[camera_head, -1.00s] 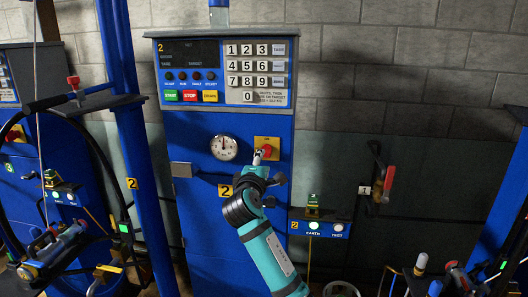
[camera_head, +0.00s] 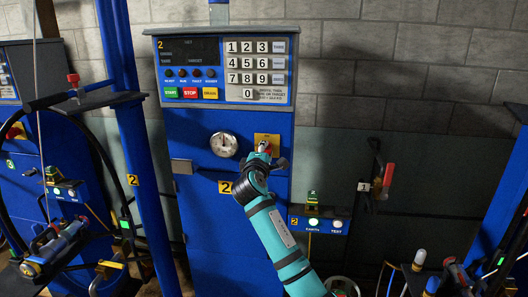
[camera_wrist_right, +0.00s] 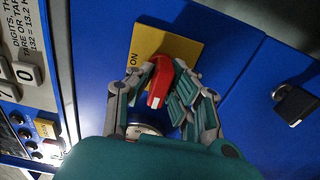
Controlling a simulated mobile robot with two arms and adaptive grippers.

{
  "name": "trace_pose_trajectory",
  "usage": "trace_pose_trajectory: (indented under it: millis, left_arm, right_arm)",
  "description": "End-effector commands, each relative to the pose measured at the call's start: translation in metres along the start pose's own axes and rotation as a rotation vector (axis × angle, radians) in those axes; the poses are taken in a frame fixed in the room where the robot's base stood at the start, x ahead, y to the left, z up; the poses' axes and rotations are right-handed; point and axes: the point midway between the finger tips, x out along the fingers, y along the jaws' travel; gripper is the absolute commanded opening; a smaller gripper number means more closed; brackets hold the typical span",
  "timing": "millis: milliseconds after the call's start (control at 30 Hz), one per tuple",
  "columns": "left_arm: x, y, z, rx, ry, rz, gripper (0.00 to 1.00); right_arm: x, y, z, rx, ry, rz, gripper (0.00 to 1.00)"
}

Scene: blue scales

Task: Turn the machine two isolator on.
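The machine two isolator is a red handle (camera_head: 264,146) on a yellow plate (camera_head: 274,138) on the blue cabinet, right of the round dial. In the right wrist view the red handle (camera_wrist_right: 160,78) stands out from the yellow plate (camera_wrist_right: 168,44), whose visible lettering reads "ON". My right gripper (camera_head: 263,153) is at the handle and hides part of it in the head view. In the wrist view the fingers of the right gripper (camera_wrist_right: 158,88) lie on both sides of the handle, close against it. My left gripper is not in view.
Above are the keypad (camera_head: 256,70) and the green, red and yellow buttons (camera_head: 190,93). The dial (camera_head: 224,144) is left of the isolator. A black padlock-like block (camera_wrist_right: 294,104) shows in the wrist view. A small shelf with lit EARTH and TEST lamps (camera_head: 320,223) stands to the right.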

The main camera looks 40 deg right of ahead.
Motion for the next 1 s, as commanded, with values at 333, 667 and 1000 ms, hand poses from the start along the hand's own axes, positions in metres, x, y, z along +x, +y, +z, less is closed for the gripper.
trace_pose_trajectory:
  millis: [333, 667, 1000]
  left_arm:
    - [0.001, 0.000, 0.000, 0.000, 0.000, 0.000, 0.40]
    - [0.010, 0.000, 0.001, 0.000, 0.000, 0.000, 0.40]
    - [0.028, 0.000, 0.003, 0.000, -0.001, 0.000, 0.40]
  right_arm:
    - [0.000, -0.001, 0.000, 0.007, 0.001, -0.001, 0.00]
    - [-0.001, -0.003, -0.001, 0.142, 0.001, -0.002, 0.00]
    - [-0.001, -0.003, -0.001, 0.446, 0.002, -0.003, 0.00]
